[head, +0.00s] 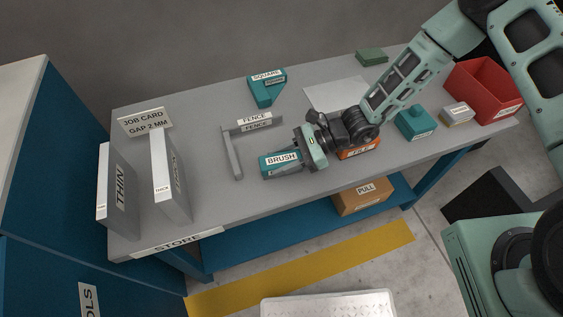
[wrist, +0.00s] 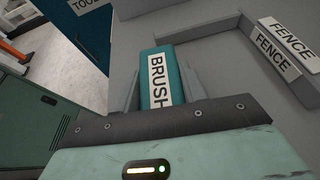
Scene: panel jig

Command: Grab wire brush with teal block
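The teal wire brush block, labelled BRUSH (head: 281,162), lies at the front middle of the grey bench. My gripper (head: 286,165) reaches it from the right, low over the bench top. In the wrist view the block (wrist: 159,78) sits between my two fingers (wrist: 161,88), one along each long side. The block looks level and at bench height. Its near end and any bristles are hidden.
An L-shaped FENCE (head: 233,155) stands just left of and behind the brush. An orange FILE block (head: 358,153) is under my wrist. A teal SQUARE (head: 265,92), another teal block (head: 415,124) and a red bin (head: 484,90) stand farther off. Upright panels (head: 170,180) stand left.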

